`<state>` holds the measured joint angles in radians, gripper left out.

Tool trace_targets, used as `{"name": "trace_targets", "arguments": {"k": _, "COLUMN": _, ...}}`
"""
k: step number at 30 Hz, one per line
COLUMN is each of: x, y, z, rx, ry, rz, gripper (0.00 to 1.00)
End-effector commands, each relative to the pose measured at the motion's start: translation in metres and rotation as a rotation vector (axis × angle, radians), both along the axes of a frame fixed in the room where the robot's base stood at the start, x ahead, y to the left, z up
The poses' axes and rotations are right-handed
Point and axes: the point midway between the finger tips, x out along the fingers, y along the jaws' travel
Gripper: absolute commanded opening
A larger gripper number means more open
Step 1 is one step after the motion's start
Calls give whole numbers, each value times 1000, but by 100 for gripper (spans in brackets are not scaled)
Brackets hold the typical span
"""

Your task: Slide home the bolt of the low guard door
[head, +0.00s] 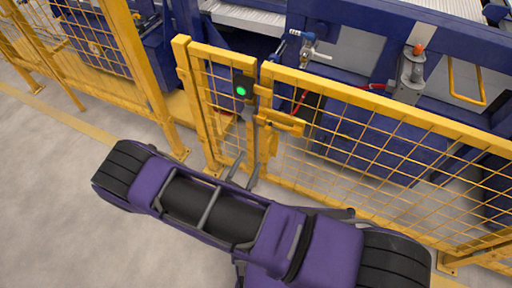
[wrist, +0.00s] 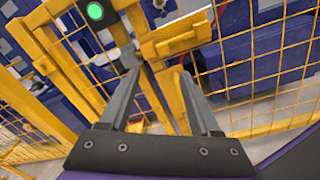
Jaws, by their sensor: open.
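The low guard door is a yellow mesh panel (head: 350,140) in a yellow fence, in the middle and right of the head view. A yellow bolt housing (head: 280,122) sits on it beside the post; it also shows at the top of the wrist view (wrist: 172,38). A black box with a lit green lamp (head: 242,88) is on the post, with a grey metal piece below it. I cannot tell whether the bolt is engaged. My gripper (head: 248,157) is open and empty, its fingers pointing at the posts below the housing. In the wrist view its two fingers (wrist: 157,74) are spread apart.
A narrow mesh panel (head: 218,105) and more yellow fence (head: 80,45) stand to the left. Blue machinery (head: 365,140) lies behind the mesh. Grey floor (head: 60,200) is clear at the left. My purple and black arm covers the lower middle.

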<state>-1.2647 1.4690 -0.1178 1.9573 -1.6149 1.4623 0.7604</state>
Motion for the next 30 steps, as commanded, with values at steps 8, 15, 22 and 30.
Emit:
{"name": "trace_targets", "arguments": {"k": 8, "x": -26, "y": 9, "z": 0, "rx": 0, "ry": 0, "rz": 1, "gripper": 64}}
{"name": "trace_targets", "arguments": {"k": 15, "x": -27, "y": 9, "z": 0, "rx": 0, "ry": 0, "rz": 0, "gripper": 64}}
{"name": "trace_targets", "arguments": {"k": 22, "x": -27, "y": 9, "z": 0, "rx": 0, "ry": 0, "rz": 0, "gripper": 64}}
{"name": "trace_targets", "arguments": {"k": 30, "x": -3, "y": 23, "z": 24, "rx": 77, "ry": -39, "rz": -27, "gripper": 64}}
